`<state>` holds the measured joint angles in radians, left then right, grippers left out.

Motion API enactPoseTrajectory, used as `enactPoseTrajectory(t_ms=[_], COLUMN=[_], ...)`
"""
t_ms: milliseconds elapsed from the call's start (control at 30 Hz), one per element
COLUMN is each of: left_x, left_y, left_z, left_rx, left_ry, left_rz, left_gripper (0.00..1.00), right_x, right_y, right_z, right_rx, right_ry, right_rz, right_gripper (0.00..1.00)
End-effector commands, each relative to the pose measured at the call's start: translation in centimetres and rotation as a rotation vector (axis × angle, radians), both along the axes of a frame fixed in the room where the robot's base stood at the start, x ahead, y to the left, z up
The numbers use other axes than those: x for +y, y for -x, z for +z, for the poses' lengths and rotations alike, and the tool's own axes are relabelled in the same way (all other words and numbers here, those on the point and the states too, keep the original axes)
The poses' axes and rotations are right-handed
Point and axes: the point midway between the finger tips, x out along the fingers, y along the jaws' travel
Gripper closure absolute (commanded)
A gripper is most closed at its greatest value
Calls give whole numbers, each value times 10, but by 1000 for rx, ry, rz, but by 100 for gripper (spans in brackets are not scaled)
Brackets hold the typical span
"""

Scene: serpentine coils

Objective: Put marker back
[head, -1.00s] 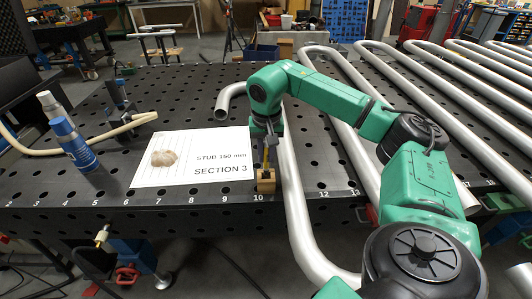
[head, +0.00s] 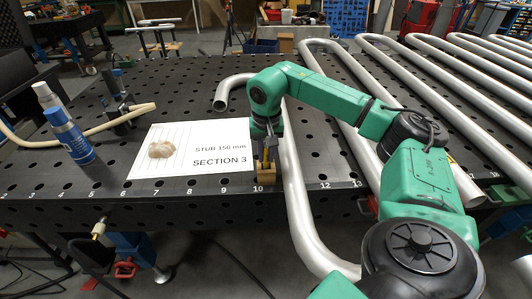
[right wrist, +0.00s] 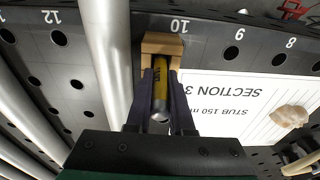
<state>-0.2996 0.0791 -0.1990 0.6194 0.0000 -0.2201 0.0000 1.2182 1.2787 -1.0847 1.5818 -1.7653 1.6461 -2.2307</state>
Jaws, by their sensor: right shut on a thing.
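My right gripper (head: 266,152) is shut on a yellow and dark marker (right wrist: 160,88), held upright between its fingers. A small tan block (head: 266,173) stands at the table's front edge by the number 10. In the right wrist view the block (right wrist: 162,42) shows just beyond the fingertips, with the marker's far end at its opening. How deep the marker sits in it cannot be told. My left gripper is not in view.
A bent steel pipe (head: 292,190) runs close on the right of the block. A white sheet reading SECTION 3 (head: 215,140) lies on the left with a tan lump (head: 161,149). A blue and silver cylinder (head: 68,135) stands farther left on the perforated table.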

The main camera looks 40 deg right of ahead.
Motion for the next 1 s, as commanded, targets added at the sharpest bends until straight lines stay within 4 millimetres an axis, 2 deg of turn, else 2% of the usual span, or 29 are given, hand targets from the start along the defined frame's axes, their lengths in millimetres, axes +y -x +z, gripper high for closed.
enactPoseTrajectory(t_ms=[967,1000], left_x=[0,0], left_y=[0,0], left_z=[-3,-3], left_rx=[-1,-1], left_ry=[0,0], left_rz=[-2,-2], left_gripper=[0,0], right_x=[0,0], right_y=[0,0], right_z=[-7,-7], right_rx=[-1,-1], right_ry=[0,0], right_rz=[0,0], right_gripper=[100,68])
